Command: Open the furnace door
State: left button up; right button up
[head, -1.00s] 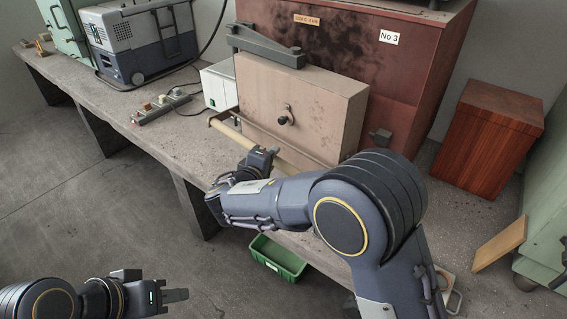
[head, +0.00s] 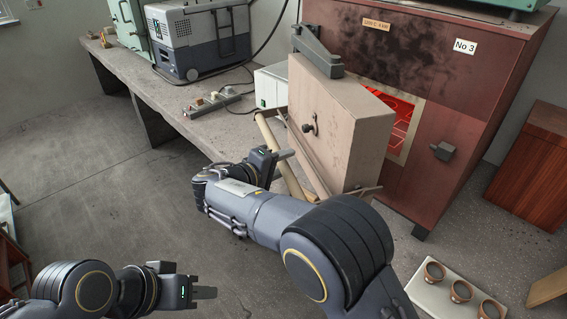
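The furnace (head: 445,95) is a red-brown, soot-stained box marked "No 3". Its thick beige door (head: 345,125) is swung partly open towards me, and a gap at its right side shows the glowing red chamber (head: 402,118). A pale round bar (head: 267,136) runs in front of the door's lower part. My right gripper (head: 284,155) overlaps this bar in the head view; whether its fingers are closed around it I cannot tell. My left gripper (head: 204,292) is empty over the floor at the lower left, away from the door, and its finger gap is not clear.
A white power box (head: 271,88), a socket strip (head: 213,103) and a grey-blue machine (head: 200,40) stand on the bench left of the furnace. A wooden box (head: 535,155) is at the right. Small clay cups (head: 460,290) sit on a pale board at the lower right.

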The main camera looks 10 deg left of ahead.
jog(key=shift+o, duration=0.9)
jog(key=shift+r, duration=0.1)
jog(key=shift+a, duration=0.1)
jog(key=b+v, duration=0.1)
jog(key=v, duration=0.6)
jog(key=shift+s+a, duration=0.2)
jog(key=shift+s, duration=0.2)
